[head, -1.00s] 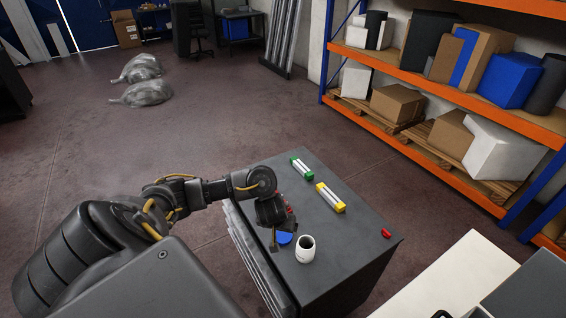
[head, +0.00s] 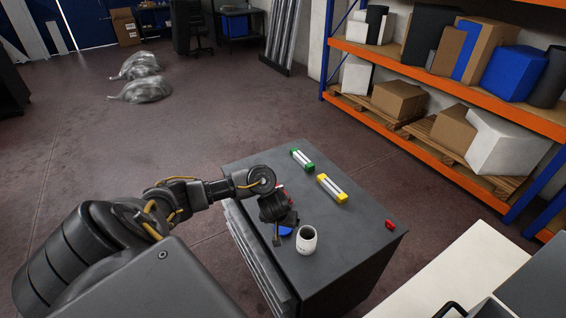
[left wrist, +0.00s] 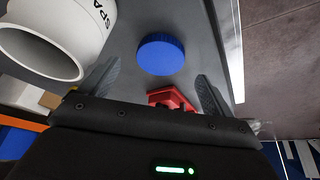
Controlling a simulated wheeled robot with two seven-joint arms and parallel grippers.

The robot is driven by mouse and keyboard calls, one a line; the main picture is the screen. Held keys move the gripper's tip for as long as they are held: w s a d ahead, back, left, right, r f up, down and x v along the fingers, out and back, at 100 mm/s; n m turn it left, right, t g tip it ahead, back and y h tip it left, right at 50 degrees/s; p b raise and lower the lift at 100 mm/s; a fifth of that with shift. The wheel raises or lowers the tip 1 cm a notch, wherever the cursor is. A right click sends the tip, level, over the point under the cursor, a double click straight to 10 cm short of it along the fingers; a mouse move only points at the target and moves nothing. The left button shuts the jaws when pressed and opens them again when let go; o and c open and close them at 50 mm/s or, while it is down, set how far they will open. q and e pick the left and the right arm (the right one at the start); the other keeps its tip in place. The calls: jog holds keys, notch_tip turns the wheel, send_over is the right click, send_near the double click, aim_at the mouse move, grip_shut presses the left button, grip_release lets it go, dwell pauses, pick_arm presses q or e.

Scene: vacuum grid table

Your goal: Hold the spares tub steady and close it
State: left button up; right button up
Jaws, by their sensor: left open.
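The spares tub (head: 306,242) is a white cylinder standing open-topped near the front of the dark cabinet top. In the left wrist view the tub (left wrist: 84,62) shows part of its lettering at the upper left. A round blue lid (head: 287,231) lies flat beside the tub, partly hidden by my gripper. The lid (left wrist: 161,54) shows whole in the left wrist view, ahead of and between the fingertips. My left gripper (head: 284,232) is open and empty, just above the lid, left of the tub. My right gripper is in neither view.
A red item (left wrist: 172,98) shows between the finger bases in the left wrist view. A green-ended block (head: 302,159) and a yellow-ended block (head: 332,189) lie farther back on the cabinet (head: 350,232). A small red piece (head: 390,225) sits at the right edge.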

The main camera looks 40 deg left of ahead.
aim_at(282, 229)
pick_arm(q)
jog(key=b+x, duration=0.1)
jog(key=x, duration=0.2)
jog(key=shift+w+f, duration=0.1)
jog(key=shift+f, duration=0.25)
jog(key=c, duration=1)
